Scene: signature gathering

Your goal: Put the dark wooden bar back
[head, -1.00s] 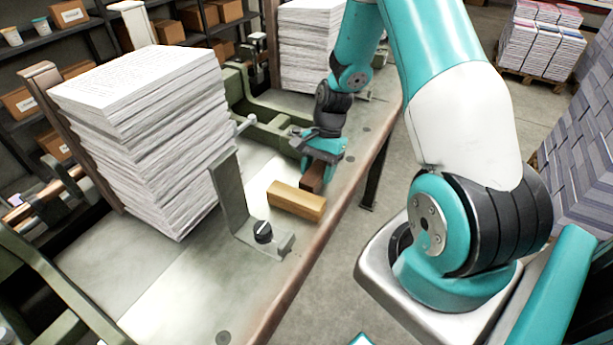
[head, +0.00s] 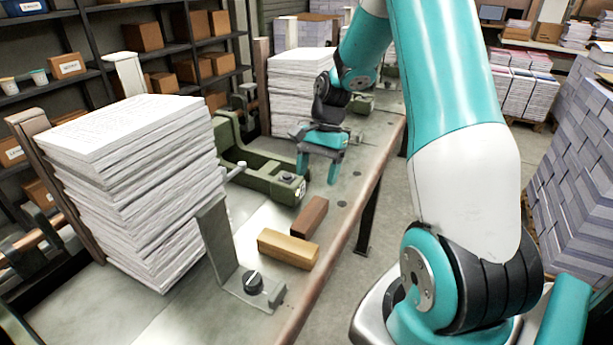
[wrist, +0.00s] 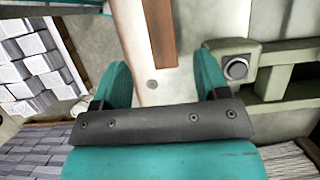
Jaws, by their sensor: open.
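The dark wooden bar (head: 309,217) lies on the bench top, just behind a lighter tan wooden bar (head: 288,248). The two bars lie at an angle to each other, close together at one end. My gripper (head: 317,180) is open and empty above the bench, beyond the dark bar and clear of it. In the wrist view the dark bar (wrist: 160,32) shows at the top, ahead of the gap between my open fingers (wrist: 163,85). The tan bar is not clear in the wrist view.
A metal angle stop with a black knob (head: 252,281) stands beside the tan bar. A tall paper stack (head: 135,190) is at left, another (head: 298,90) at the back. A green clamp frame (head: 262,175) borders the bench's left side. The bench's right edge (head: 340,240) is near the bars.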

